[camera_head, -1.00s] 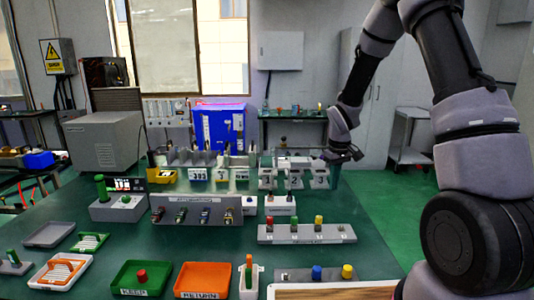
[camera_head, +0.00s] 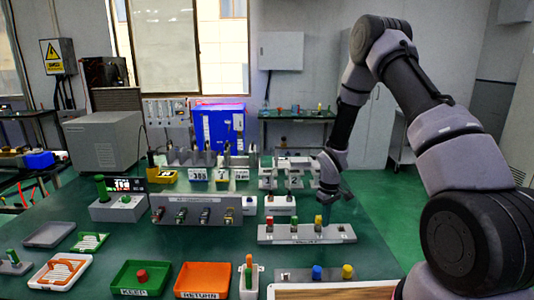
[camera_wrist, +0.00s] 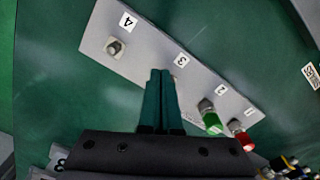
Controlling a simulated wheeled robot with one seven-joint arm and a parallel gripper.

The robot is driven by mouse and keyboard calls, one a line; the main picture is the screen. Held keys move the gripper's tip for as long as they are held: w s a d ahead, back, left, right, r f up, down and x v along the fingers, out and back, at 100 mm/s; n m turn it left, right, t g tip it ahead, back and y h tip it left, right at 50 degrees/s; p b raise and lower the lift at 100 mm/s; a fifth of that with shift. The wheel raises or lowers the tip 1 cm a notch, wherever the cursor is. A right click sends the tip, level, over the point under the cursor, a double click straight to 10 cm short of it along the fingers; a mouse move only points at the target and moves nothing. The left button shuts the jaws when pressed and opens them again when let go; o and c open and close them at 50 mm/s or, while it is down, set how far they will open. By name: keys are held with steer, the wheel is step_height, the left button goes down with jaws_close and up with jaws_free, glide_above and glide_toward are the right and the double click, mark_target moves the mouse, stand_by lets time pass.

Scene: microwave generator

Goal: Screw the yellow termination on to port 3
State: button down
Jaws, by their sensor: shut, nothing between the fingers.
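A grey strip (camera_head: 280,238) carries a row of ports, with a red cap (camera_head: 269,222), a green cap (camera_head: 293,224) and a yellow cap (camera_head: 318,222) upright on it. In the wrist view the strip (camera_wrist: 150,45) is labelled 1 to 4. The red cap (camera_wrist: 236,126) is at 1, the green cap (camera_wrist: 211,121) at 2, and port 4 (camera_wrist: 115,46) is bare. My gripper (camera_wrist: 160,74) is shut and empty. Its fingers hide most of port 3, so the yellow cap does not show there. In the head view my gripper (camera_head: 327,198) is just above the strip's right half.
A front strip (camera_head: 290,275) holds a blue cap (camera_head: 317,272) and another yellow cap (camera_head: 347,271). A green tray (camera_head: 122,284) and an orange tray (camera_head: 180,285) lie at front left. Grey labelled stands (camera_head: 295,180) are behind the strip. The mat right of the strip is clear.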

steer(key=shift+f, duration=0.75)
steer(key=shift+w+a, duration=0.15)
steer(key=shift+a, duration=0.05)
steer(key=shift+s+a, duration=0.25)
steer(key=shift+a, duration=0.05)
stand_by(0.4)
steer(key=shift+s+a, duration=0.1)
steer(key=shift+a, duration=0.2)
steer(key=shift+s+a, duration=0.1)
steer(key=shift+a, duration=0.15)
steer(key=shift+s, duration=0.15)
stand_by(0.3)
